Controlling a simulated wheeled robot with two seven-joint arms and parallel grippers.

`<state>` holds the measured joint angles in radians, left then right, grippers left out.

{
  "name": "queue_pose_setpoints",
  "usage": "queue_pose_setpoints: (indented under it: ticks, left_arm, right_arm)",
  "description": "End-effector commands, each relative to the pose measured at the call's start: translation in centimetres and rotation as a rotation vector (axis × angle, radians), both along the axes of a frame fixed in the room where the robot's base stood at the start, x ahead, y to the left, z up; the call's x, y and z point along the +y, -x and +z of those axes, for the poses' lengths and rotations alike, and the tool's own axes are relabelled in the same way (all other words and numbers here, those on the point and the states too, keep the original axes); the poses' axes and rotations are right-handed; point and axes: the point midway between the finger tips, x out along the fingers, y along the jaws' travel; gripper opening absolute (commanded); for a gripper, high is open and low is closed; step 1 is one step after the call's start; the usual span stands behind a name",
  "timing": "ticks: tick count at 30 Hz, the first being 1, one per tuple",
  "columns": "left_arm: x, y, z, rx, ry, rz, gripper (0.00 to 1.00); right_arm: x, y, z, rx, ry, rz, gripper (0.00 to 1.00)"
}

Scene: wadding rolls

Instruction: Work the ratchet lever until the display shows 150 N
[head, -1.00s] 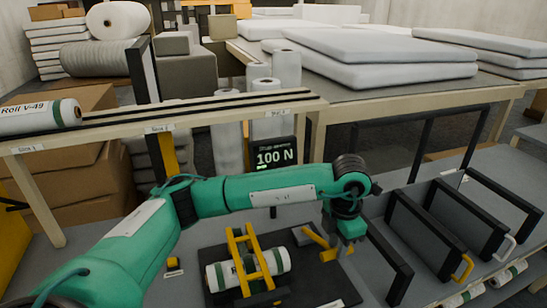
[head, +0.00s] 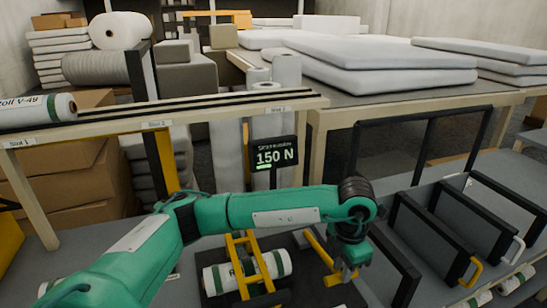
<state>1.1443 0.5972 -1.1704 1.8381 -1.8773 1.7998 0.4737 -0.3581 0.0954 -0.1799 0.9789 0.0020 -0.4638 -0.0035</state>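The display (head: 275,155) stands behind my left arm and reads 150 N. A white roll with green bands (head: 217,277) lies in a yellow strap frame (head: 241,266) on a dark base. The yellow ratchet lever (head: 318,248) slants beside the roll, to its right. My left gripper (head: 344,275) points down at the lever's lower right end. It appears to be at the lever, but whether its fingers are closed on it is hard to see. My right gripper is not in view.
A shelf with black rails (head: 200,107) spans the left, with a labelled roll (head: 35,109) on it. Black dividers with yellow and white handles (head: 432,240) stand at the right. White slabs (head: 375,65) lie on the table behind.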

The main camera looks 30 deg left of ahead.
Motion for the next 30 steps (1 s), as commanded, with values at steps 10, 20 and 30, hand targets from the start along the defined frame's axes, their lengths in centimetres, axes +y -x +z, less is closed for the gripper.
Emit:
queue_pose_setpoints:
  ticks: [10,20,30]
  left_arm:
    - [0.0,0.0,0.5,0.001,0.002,-0.002,0.24]
    - [0.7,-0.6,3.4,0.0,0.001,-0.001,0.24]
    - [1.4,-1.2,6.4,0.0,0.001,-0.002,0.24]
  right_arm:
    - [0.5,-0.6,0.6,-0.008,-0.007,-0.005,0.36]
    - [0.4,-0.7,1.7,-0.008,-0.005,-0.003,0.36]
    - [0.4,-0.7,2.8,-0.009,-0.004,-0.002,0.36]
